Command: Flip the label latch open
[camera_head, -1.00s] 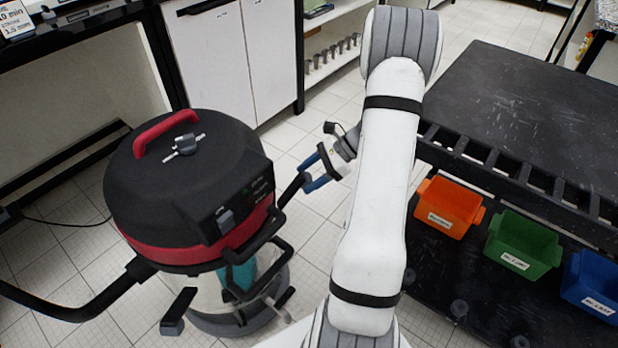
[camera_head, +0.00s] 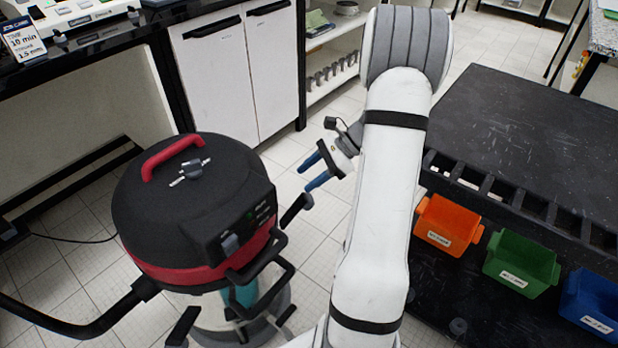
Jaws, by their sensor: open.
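No latch with a readable label shows, so I cannot tell which part is the label latch. A black and red canister machine (camera_head: 190,215) stands on the floor at left. Black latch-like levers stick out around its lower rim; one (camera_head: 297,209) points up and right from its right side, and another (camera_head: 182,326) is at its lower front. My gripper (camera_head: 315,171), with blue fingers, is open and appears empty. It appears just above and right of the right-hand lever, with a small gap in the picture. My arm hides what lies behind it.
A black bench (camera_head: 530,130) stands at right, with orange (camera_head: 445,215), green (camera_head: 520,285) and blue (camera_head: 590,290) bins below. A white cabinet (camera_head: 240,75) and a shelf with small metal pieces are behind. Tiled floor is free between machine and bench.

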